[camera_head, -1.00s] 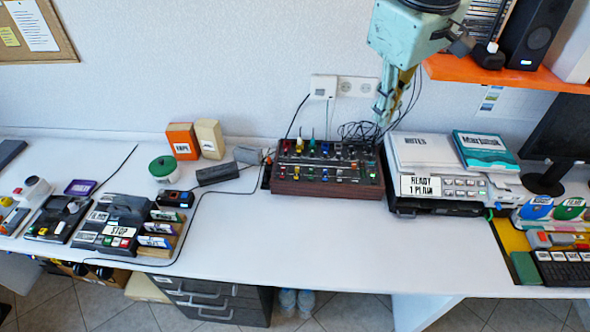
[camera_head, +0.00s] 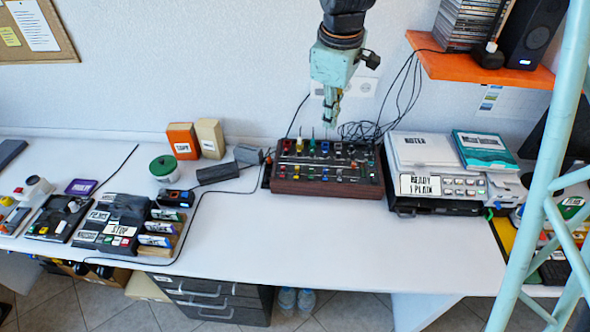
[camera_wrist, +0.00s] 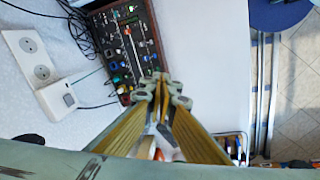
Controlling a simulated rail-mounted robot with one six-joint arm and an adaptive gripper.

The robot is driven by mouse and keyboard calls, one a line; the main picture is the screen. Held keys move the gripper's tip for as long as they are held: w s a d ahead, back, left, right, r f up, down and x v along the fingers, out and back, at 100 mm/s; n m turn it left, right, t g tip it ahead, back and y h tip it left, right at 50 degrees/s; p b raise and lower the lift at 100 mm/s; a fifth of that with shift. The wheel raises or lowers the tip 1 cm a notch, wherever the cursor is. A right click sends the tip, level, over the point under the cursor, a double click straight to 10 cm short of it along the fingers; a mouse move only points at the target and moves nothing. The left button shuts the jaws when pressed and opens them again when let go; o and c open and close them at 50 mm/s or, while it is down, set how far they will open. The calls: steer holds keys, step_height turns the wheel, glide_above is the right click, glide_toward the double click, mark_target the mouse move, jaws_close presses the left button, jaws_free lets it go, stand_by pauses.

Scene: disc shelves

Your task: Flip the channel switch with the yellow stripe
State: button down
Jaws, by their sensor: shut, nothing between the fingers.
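The mixer box (camera_head: 327,187) with a dark panel and reddish-brown sides stands at the back middle of the white desk. It carries rows of coloured knobs and small switches, including several upright levers along its back. A yellow knob (camera_head: 299,145) shows at its back left; I cannot make out a yellow stripe on any switch. My gripper (camera_head: 331,121) points down above the back edge of the mixer, apart from it. In the wrist view my gripper (camera_wrist: 163,82) is shut and empty, and the mixer (camera_wrist: 125,45) lies beyond the fingertips, partly hidden by them.
Black cables (camera_head: 365,130) lie behind the mixer near a wall socket. A device with papers (camera_head: 437,208) stands close on the right. An orange shelf (camera_head: 470,72) juts out at upper right. The desk in front of the mixer (camera_head: 330,235) is clear.

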mark_target(296, 174)
steer(key=w+a+f+n, duration=0.2)
steer(key=w+a+f, duration=0.1)
steer(key=f, duration=0.4)
steer(key=w+a+f+n, duration=0.2)
steer(key=w+a+f, duration=0.2)
steer(key=a+f, duration=0.2)
steer(key=shift+a+f+n+g, duration=0.15)
steer(key=shift+f+n+g, duration=0.15)
steer(key=shift+f, duration=0.5)
steer(key=shift+f, duration=0.1)
steer(key=shift+w+f+b, duration=0.35)
steer(key=shift+f, duration=1.9)
steer(key=shift+w+f+b, duration=0.3)
steer(key=shift+f+b, duration=0.1)
steer(key=shift+f, duration=1.9)
steer(key=shift+w+f+b, duration=0.35)
steer(key=shift+f, duration=1.9)
steer(key=shift+p, duration=0.5)
